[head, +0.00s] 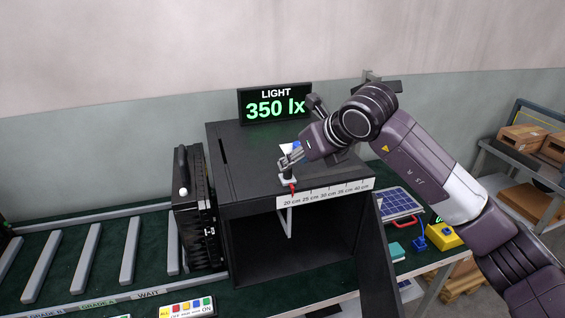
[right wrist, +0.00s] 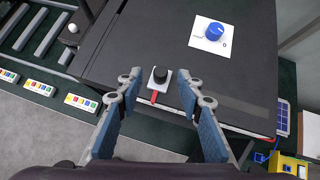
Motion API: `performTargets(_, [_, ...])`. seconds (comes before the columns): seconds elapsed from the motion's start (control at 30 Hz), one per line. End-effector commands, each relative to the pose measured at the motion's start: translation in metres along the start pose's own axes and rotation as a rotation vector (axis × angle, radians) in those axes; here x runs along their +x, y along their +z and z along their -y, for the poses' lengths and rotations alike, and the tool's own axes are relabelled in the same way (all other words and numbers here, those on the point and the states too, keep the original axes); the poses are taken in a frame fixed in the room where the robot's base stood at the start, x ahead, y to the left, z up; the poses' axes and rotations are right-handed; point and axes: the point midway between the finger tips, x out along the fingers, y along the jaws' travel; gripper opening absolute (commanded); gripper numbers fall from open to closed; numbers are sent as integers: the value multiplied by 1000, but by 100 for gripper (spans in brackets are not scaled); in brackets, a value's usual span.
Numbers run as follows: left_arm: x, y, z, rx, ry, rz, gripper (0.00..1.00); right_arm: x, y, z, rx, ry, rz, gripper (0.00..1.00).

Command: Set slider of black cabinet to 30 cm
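The black cabinet (head: 250,165) stands open at the front, with a white scale strip (head: 330,192) marked 20 to 40 cm along its top front edge. The slider, a black knob on a small white base (head: 288,181), has a red pointer (head: 293,189) near the 20 cm mark. In the right wrist view the slider knob (right wrist: 160,76) and red pointer (right wrist: 154,97) sit between my fingertips. My right gripper (head: 290,160) is over the slider; its fingers (right wrist: 160,83) are open, with gaps on both sides of the knob. My left gripper is out of view.
A display (head: 274,104) behind the cabinet reads LIGHT 350 lx. A blue dial (right wrist: 215,31) on a white plate is on the cabinet top. A black case (head: 196,212) stands left. The cabinet door (head: 378,265) hangs open at right, near a solar panel (head: 398,203) and yellow box (head: 443,236).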

Motion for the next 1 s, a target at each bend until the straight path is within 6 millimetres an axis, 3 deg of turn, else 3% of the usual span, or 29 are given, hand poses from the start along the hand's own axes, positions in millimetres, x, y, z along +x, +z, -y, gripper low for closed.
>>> performTargets(0.2, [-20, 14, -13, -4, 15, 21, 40, 35, 1, 0, 3, 2, -5, 34])
performTargets(0.4, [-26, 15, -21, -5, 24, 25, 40, 58, 0, 0, 2, 2, -3, 34])
performTargets(0.77, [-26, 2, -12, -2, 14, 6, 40, 64, -1, 0, 1, 2, -2, 34])
performTargets(1.0, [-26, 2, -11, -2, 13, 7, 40, 64, -1, 0, 1, 2, -2, 8])
